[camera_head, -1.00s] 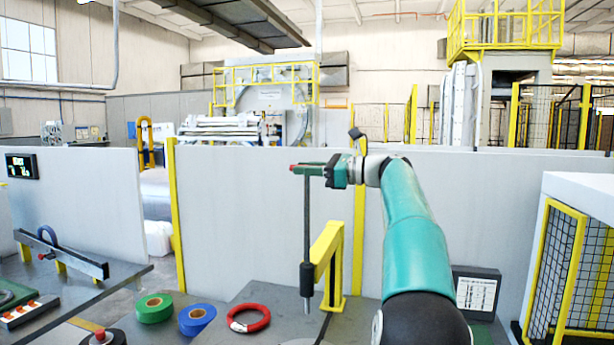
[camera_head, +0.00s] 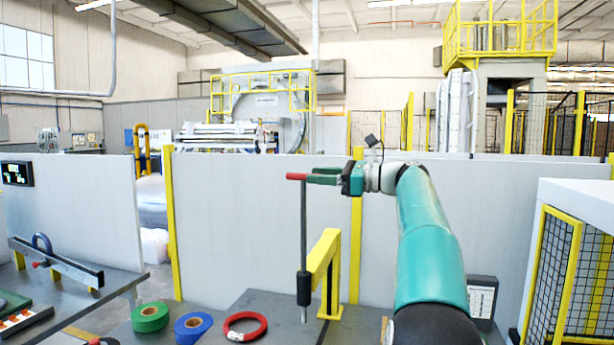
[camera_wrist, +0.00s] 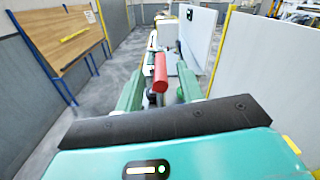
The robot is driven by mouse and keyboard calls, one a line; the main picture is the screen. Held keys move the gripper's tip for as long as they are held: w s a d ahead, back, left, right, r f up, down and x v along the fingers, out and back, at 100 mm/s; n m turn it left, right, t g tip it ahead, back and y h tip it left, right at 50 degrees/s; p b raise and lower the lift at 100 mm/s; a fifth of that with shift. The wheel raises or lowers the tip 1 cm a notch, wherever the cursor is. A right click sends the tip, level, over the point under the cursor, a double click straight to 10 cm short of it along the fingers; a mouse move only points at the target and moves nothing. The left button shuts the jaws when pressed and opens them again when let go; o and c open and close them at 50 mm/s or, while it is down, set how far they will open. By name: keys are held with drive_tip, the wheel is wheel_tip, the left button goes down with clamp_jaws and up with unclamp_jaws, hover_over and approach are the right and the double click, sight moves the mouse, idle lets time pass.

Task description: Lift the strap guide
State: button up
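The strap guide is a dark upright rod (camera_head: 303,235) with a red grip (camera_head: 296,176) at its top and a black sleeve (camera_head: 304,288) low down, beside a yellow bracket (camera_head: 325,265). My gripper (camera_head: 322,176) is level with the red grip, at the rod's top, coming from the right. In the wrist view, the red grip (camera_wrist: 160,73) lies between my two green fingers, with a narrow gap seeming to show on each side. The fingers look open around it. Whether one finger touches it is hard to tell.
Green (camera_head: 150,316), blue (camera_head: 192,326) and red (camera_head: 246,325) rings lie left of the bracket. A grey partition (camera_head: 240,215) stands behind. A fenced yellow cage (camera_head: 556,275) is at the right. A workbench (camera_head: 75,300) with a metal bar is at the left.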

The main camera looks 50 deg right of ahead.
drive_tip(key=v, duration=0.9)
drive_tip(key=shift+s, duration=0.2)
drive_tip(key=shift+s+d, duration=0.1)
drive_tip(key=shift+d, duration=0.1)
